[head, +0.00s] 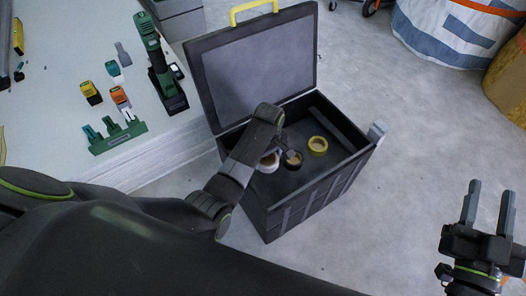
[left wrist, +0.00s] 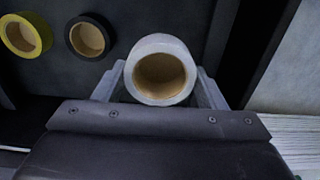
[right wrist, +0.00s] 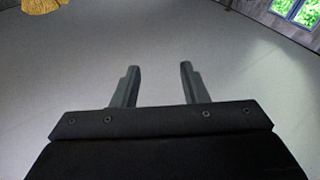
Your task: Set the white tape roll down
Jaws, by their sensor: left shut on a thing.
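The white tape roll (left wrist: 161,42) is between the two fingers of my left gripper (left wrist: 160,88), which is shut on it. In the head view the white tape roll (head: 268,163) shows partly behind my left arm, inside the open black toolbox (head: 309,205). A black tape roll (head: 293,160) and a yellow tape roll (head: 318,146) lie beside it on the toolbox floor. I cannot tell whether the white roll touches the floor. My right gripper (head: 489,205) is open and empty, outside the toolbox at the right.
The toolbox lid (head: 260,65) stands open at the back. A white table (head: 60,60) at the left holds a green drill (head: 158,60) and several small tools. A striped bag (head: 450,30) stands at the back right. The floor right of the toolbox is clear.

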